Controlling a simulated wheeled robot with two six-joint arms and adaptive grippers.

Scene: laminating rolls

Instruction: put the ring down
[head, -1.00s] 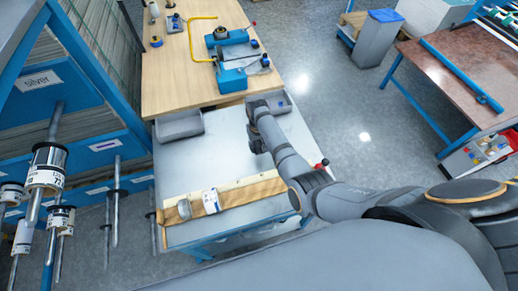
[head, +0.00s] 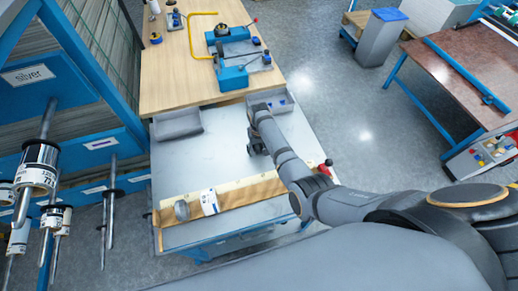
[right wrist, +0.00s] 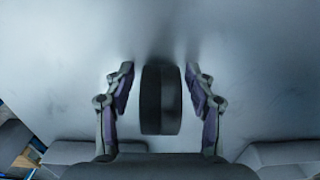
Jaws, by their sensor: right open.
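The ring (right wrist: 152,100) is black and shows edge-on in the right wrist view, against the grey tabletop. My right gripper (right wrist: 161,72) is open, with one finger on each side of the ring and a visible gap to each. In the head view my right gripper (head: 258,146) is low over the grey table (head: 222,150), and I cannot make out the ring there. My left gripper is not in view.
Grey bins (head: 178,124) sit at the table's far edge, before a wooden bench (head: 185,75) with blue tools. A wooden strip with a white-labelled roll (head: 209,202) lies along the near edge. A rack with labelled rolls (head: 38,165) stands left. The table's middle left is clear.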

